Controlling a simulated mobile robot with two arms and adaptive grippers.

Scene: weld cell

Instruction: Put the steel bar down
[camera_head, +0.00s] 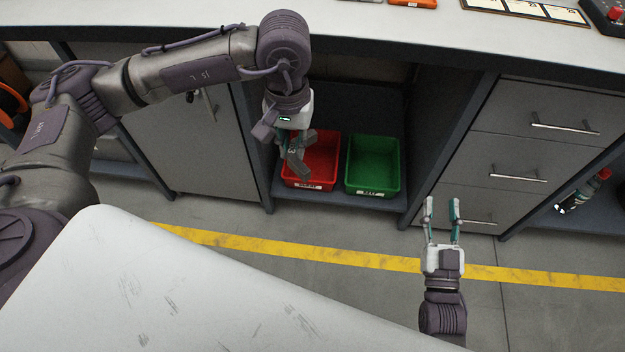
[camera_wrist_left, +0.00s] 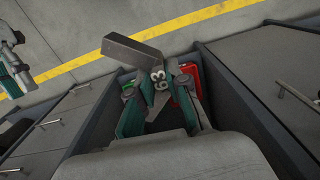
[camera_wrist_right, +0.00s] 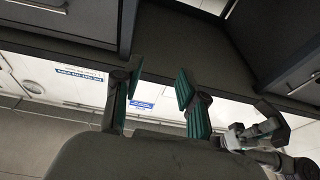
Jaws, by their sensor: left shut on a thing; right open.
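The steel bar is a grey, angled piece (camera_head: 297,166). It hangs from my left gripper (camera_head: 292,144), which is shut on it. In the left wrist view the bar (camera_wrist_left: 136,49) sticks out past the fingers, with "63" marked near the grip. The gripped part is partly hidden by the fingers. In the head view the bar overlaps the left part of a red bin (camera_head: 325,150); I cannot tell its exact height above it. A green bin (camera_head: 373,163) stands to the right of the red one. My right gripper (camera_head: 441,205) is open and empty, in front of the drawers.
Both bins stand on a low shelf (camera_head: 340,203) in an open bay under the workbench (camera_head: 400,40). A cabinet door (camera_head: 190,140) is left of the bay, and drawers (camera_head: 540,160) are right. A yellow line (camera_head: 340,256) crosses the clear floor in front.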

